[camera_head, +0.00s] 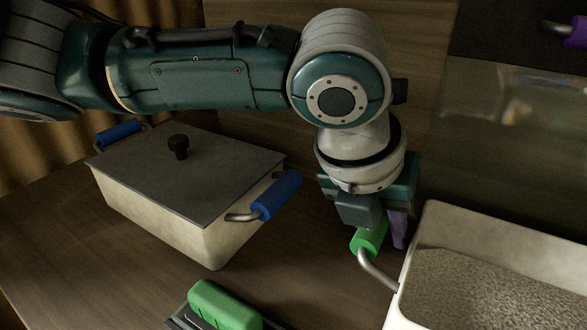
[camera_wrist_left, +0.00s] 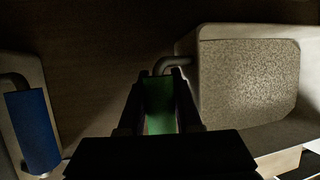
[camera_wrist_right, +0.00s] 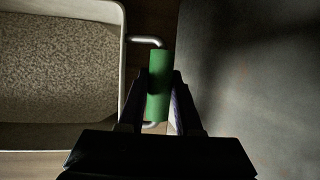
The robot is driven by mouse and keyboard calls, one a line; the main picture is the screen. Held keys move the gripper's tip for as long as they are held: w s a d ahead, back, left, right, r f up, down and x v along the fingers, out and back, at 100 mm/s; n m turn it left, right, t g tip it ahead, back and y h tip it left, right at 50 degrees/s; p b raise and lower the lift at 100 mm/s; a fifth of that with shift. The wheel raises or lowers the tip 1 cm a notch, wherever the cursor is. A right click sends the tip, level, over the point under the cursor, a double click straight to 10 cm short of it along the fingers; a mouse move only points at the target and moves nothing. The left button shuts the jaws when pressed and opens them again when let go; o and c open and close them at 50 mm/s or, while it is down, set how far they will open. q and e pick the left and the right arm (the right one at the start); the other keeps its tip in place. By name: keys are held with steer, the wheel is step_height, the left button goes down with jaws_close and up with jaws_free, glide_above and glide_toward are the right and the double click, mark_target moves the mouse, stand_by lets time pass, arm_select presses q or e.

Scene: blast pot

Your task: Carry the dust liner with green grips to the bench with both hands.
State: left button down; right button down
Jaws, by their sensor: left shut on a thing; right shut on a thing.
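The dust liner (camera_head: 412,262) is a cream open bin with grey granular contents, at the right of the head view and cut off by the frame edge. Its near green grip (camera_head: 368,240) sits on a bent metal handle. My left gripper (camera_head: 383,228) is shut on this grip; the left wrist view shows the grip (camera_wrist_left: 160,108) between the fingers. In the right wrist view, my right gripper (camera_wrist_right: 161,82) is shut on the other green grip (camera_wrist_right: 158,88), beside the liner's rim (camera_wrist_right: 122,60). The right gripper is outside the head view. Whether the liner touches the surface below is unclear.
A lidded cream box (camera_head: 150,205) with blue grips (camera_head: 276,195) stands left of my left gripper. A green block-like piece (camera_head: 222,304) lies at the bottom edge. A purple grip (camera_head: 577,31) on a metal handle shows at top right. Bare wood (camera_head: 310,275) lies between box and liner.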

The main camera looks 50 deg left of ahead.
arm_select(q)
steer(key=shift+a+f+b, duration=0.15)
steer(key=shift+f+b, duration=0.2)
steer(key=shift+f, duration=0.1)
arm_select(e)
steer(key=shift+w+d+f, duration=0.1)
steer(key=shift+d+f, duration=0.05)
steer(key=shift+f, duration=0.25)
arm_select(q)
steer(key=c, duration=0.9)
jaws_free()
steer(key=shift+r, duration=0.1)
arm_select(e)
steer(key=c, duration=0.9)
jaws_free()
steer(key=shift+r, duration=0.1)
arm_select(q)
steer(key=o, duration=0.3)
arm_select(e)
steer(key=o, duration=0.3)
arm_select(q)
steer(key=shift+r, duration=0.15)
